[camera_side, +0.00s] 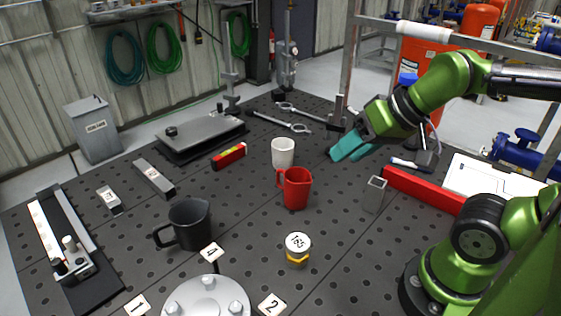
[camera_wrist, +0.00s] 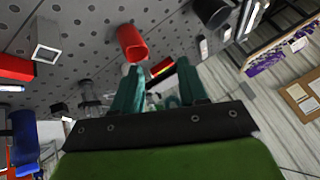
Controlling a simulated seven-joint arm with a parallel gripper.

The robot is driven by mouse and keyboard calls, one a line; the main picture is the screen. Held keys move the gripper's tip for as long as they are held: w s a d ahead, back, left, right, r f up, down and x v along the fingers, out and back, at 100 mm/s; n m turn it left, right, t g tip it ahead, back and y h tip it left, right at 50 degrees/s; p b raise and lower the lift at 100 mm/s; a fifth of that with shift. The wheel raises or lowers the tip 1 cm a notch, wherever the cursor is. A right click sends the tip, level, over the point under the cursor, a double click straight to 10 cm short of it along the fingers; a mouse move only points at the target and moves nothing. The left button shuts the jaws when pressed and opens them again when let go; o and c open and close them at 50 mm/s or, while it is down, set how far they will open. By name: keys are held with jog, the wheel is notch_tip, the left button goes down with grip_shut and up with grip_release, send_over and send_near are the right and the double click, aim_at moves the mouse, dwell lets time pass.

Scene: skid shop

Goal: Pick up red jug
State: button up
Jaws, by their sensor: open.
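The red jug (camera_side: 296,188) stands upright on the dark perforated table, just in front of a white cup (camera_side: 282,152) in the side view. Its handle points left. My gripper (camera_side: 345,148) is open and empty, to the right of the jug and farther back, above the table, with teal fingers pointing down and left. In the wrist view the red jug (camera_wrist: 132,43) shows beyond and above the open fingers (camera_wrist: 156,88), apart from them.
A black mug (camera_side: 189,226) stands left of the jug. A yellow-banded cylinder (camera_side: 298,250) stands in front. A square metal tube (camera_side: 374,195) and a long red bar (camera_side: 422,190) lie to the right. A red level (camera_side: 229,156) and wrenches (camera_side: 280,122) lie behind.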

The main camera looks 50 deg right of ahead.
jog(key=m+g+h, duration=0.2)
jog(key=g, duration=0.5)
send_over(278, 172)
jog(key=f, duration=1.4)
jog(key=shift+w+d+f, duration=0.15)
jog(key=shift+w+f, duration=0.05)
jog(key=shift+d+f, duration=0.15)
jog(key=shift+f, duration=2.85)
jog(key=shift+c, duration=0.3)
grip_shut()
